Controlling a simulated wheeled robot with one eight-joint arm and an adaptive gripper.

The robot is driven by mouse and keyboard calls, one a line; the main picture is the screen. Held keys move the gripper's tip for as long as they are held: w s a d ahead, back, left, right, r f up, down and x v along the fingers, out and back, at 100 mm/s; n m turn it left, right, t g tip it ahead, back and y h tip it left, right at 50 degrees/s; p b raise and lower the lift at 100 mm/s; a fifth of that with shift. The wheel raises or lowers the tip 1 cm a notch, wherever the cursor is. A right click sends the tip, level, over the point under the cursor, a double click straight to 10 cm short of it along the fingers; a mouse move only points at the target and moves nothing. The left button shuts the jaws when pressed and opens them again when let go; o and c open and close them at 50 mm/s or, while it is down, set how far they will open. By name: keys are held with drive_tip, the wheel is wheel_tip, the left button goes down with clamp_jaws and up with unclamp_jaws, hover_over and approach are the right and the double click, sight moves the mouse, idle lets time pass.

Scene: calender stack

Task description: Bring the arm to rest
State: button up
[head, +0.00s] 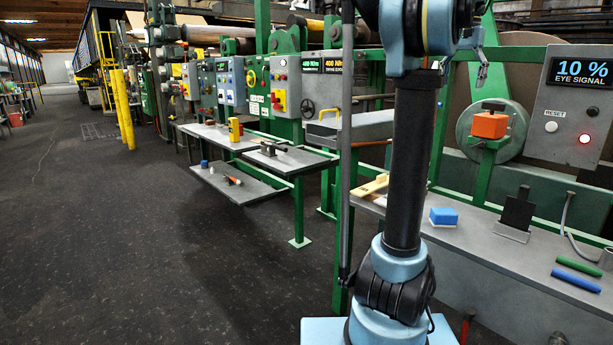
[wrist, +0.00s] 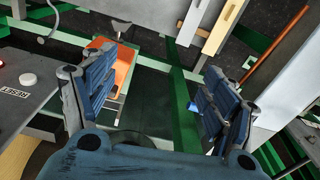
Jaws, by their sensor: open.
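My arm (head: 408,170) stands upright in the middle of the head view, with its upper part cut off by the top edge. My gripper (wrist: 155,82) is open in the wrist view, its two blue padded fingers wide apart with nothing held between them. In the head view, part of my gripper (head: 482,72) shows at the upper right, above an orange block. The orange block (head: 489,124) sits on a green post. In the wrist view the orange block (wrist: 118,66) shows beyond the left finger, which partly covers it.
A grey panel (head: 568,120) with an eye signal display and red light stands at right. The bench (head: 470,240) bears a blue-and-white block (head: 443,216), a black plate (head: 517,210) and green and blue rolls (head: 577,272). Shelves (head: 240,185) stand left of my arm. The dark floor at left is clear.

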drive_tip(key=s+a+f+n+t, duration=0.15)
drive_tip(key=s+a+f, duration=0.35)
drive_tip(key=a+f, duration=0.5)
drive_tip(key=s+a+f+n+g, duration=0.1)
drive_tip(key=s+a+f+n, duration=0.25)
drive_tip(key=a+f, duration=0.6)
drive_tip(key=s+a+f+n, duration=0.1)
drive_tip(key=s+a+f, duration=0.2)
drive_tip(key=s+f, duration=0.2)
drive_tip(key=s+a+f+n+t, duration=0.1)
drive_tip(key=s+a+f, duration=0.2)
drive_tip(key=f, duration=0.9)
drive_tip(key=s+a+f+n, duration=0.2)
drive_tip(key=s+a+f, duration=0.2)
drive_tip(key=s+f, duration=0.3)
drive_tip(key=shift+f, duration=0.9)
drive_tip(key=shift+w+f, duration=0.2)
drive_tip(key=shift+w, duration=0.25)
